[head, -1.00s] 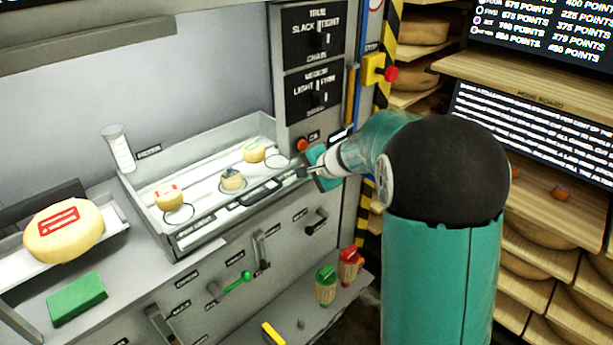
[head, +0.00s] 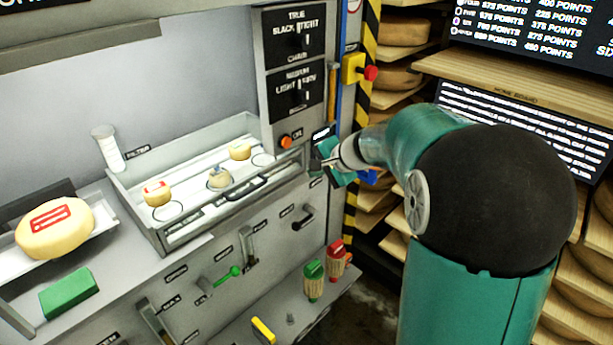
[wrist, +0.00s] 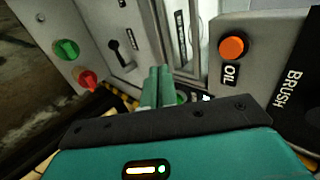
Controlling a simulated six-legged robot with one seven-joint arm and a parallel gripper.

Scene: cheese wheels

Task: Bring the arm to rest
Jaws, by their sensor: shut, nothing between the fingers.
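My teal arm stands at the right in the head view, bent at its big black joint. My gripper (head: 326,163) points left, in front of the machine's right end near the orange button (head: 286,141). In the wrist view the fingers of my gripper (wrist: 158,88) are together with nothing between them. The orange button marked OIL (wrist: 233,47) shows at the upper right there, apart from the fingers.
A tray (head: 153,222) left of my gripper holds several small cheeses. A large cheese wheel (head: 55,229) and a green block (head: 69,293) are at far left. Green (head: 313,281) and red (head: 335,256) handled tools stand on the lower shelf. Wooden shelves (head: 497,68) with cheese wheels stand behind my arm.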

